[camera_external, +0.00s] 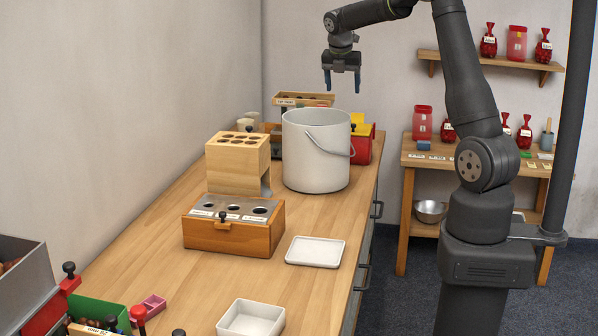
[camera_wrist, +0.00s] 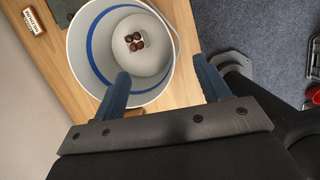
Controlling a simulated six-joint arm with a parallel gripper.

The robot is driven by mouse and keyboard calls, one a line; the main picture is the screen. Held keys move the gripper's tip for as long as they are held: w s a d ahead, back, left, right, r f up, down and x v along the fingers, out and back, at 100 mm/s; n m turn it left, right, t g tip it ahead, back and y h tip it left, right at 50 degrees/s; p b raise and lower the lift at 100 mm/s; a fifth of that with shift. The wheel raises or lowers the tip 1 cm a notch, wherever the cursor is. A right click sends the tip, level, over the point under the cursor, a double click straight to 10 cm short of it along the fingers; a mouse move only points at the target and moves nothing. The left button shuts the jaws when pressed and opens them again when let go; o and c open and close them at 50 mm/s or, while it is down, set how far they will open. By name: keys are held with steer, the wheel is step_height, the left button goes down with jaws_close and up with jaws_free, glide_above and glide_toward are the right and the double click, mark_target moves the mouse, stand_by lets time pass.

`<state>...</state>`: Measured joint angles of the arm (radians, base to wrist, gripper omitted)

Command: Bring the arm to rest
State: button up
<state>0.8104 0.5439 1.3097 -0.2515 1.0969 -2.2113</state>
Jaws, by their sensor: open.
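My gripper (camera_external: 341,80) is raised in the air above the white bucket (camera_external: 316,165), near the bucket's right side in the external view. Its two blue fingers point down and are apart, with nothing between them. In the wrist view the open gripper (camera_wrist: 168,88) is over the bucket's rim and the edge of the table. A few dark brown chestnuts (camera_wrist: 134,42) and something pale lie on the bucket floor. The bucket stands upright on the wooden table (camera_external: 180,270).
A wooden box with holes (camera_external: 233,228), a wooden block stand (camera_external: 238,160) and a white tray (camera_external: 315,251) stand near the bucket. A white dish (camera_external: 251,319) is at the front. A red box (camera_external: 362,146) is behind the bucket. A shelf (camera_external: 490,60) hangs at the back right.

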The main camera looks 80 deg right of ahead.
steer(key=s+a+m, duration=0.1)
steer(key=s+a, duration=0.6)
steer(key=s, duration=0.2)
steer(key=shift+a+f, duration=0.3)
steer(key=shift+a, duration=0.05)
